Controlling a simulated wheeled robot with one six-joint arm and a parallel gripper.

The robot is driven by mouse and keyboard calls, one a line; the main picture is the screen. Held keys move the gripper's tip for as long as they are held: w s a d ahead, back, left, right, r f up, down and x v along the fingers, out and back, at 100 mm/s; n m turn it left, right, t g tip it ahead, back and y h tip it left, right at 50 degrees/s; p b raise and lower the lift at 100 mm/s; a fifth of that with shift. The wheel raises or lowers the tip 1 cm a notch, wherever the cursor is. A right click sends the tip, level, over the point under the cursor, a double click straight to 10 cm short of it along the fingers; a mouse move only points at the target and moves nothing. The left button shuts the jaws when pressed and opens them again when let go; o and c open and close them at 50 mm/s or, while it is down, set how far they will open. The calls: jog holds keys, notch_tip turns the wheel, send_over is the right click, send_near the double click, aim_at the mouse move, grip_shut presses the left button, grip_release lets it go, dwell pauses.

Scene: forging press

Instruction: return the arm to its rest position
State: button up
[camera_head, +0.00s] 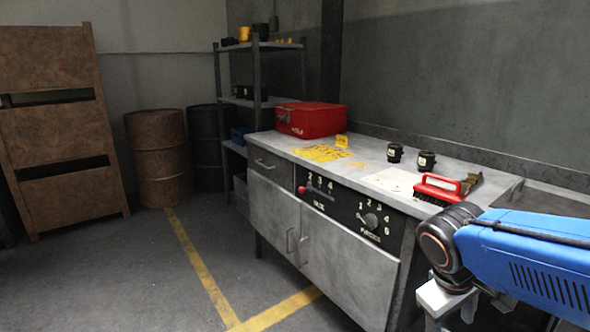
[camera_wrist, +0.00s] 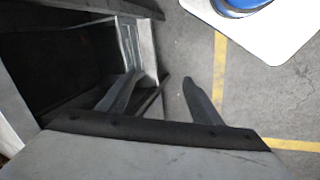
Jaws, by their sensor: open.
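My blue arm (camera_head: 530,262) reaches in from the right edge in the head view, with its dark round joint (camera_head: 447,243) in front of the bench's right end. In the wrist view my gripper (camera_wrist: 160,76) has its two grey fingers spread apart, with nothing between them. The fingers point over the grey floor and a light metal frame. The fingertips cannot be made out in the head view.
A grey workbench (camera_head: 270,208) carries a red toolbox (camera_head: 312,119), two black cups (camera_head: 394,153) and a red brush (camera_head: 438,189). Drums (camera_head: 158,158) and a shelf (camera_head: 262,104) stand behind. The floor (camera_head: 165,275) at the left is clear, with yellow lines.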

jog(key=shift+s+a+r+m+t+y, duration=0.2)
jog(key=shift+s+a+m+t+y, duration=0.35)
jog(key=shift+s, duration=0.3)
jog(key=shift+s+a+r+m+t+y, duration=0.15)
jog(key=shift+s+a+m+t+y, duration=0.15)
jog(key=shift+s+m+t+y, duration=0.4)
jog(key=shift+s+a+r+m+t+y, duration=0.2)
jog(key=shift+s+a+m+t+y, duration=0.2)
jog(key=shift+s+m, duration=0.45)
jog(key=shift+s, duration=0.1)
